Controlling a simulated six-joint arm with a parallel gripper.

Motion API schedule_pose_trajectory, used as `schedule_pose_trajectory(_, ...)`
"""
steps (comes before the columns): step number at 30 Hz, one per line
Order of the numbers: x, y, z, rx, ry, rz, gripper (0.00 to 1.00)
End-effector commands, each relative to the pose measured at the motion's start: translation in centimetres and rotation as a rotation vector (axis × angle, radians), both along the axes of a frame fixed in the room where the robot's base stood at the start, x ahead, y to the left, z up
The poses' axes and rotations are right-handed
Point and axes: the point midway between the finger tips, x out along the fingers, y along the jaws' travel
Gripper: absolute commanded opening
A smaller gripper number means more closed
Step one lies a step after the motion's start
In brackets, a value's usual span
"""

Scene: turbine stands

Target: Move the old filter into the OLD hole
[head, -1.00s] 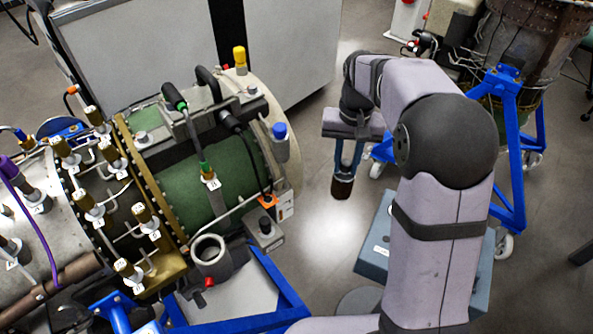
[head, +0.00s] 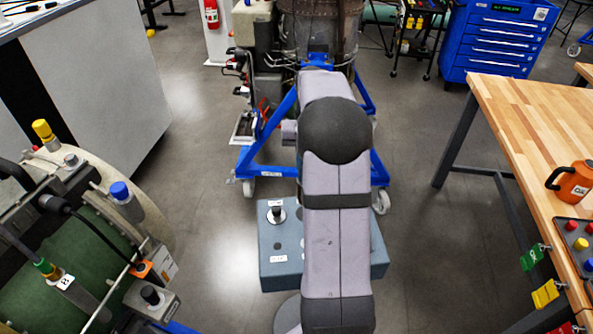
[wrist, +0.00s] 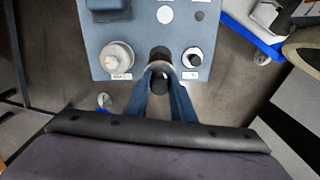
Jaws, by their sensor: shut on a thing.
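My gripper (wrist: 160,80) is shut on the old filter (wrist: 159,53). The filter's brown body and grey rim show at the fingertips, with a black knob between the fingers. The blue-grey box with holes (wrist: 142,38) lies beyond the filter in the wrist view. I cannot tell whether the filter touches it. The box also shows in the head view (head: 275,276), where my arm covers part of it and hides the gripper and filter. Small labels on the box are too small to read surely.
A white-rimmed piece with a black knob (wrist: 192,58) and a pale round piece (wrist: 117,57) sit on the box. A blue turbine stand (head: 268,166) is behind it. The green engine (head: 50,272) is left and a wooden bench (head: 530,120) right. Floor lies between.

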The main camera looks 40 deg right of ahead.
Motion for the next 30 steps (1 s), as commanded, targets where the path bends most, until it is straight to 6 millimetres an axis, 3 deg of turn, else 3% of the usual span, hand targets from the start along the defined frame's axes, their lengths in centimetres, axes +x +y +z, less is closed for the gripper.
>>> schedule_pose_trajectory(30, 0.0, 0.1, -4.8, 0.000, 0.000, 0.001, 0.00)
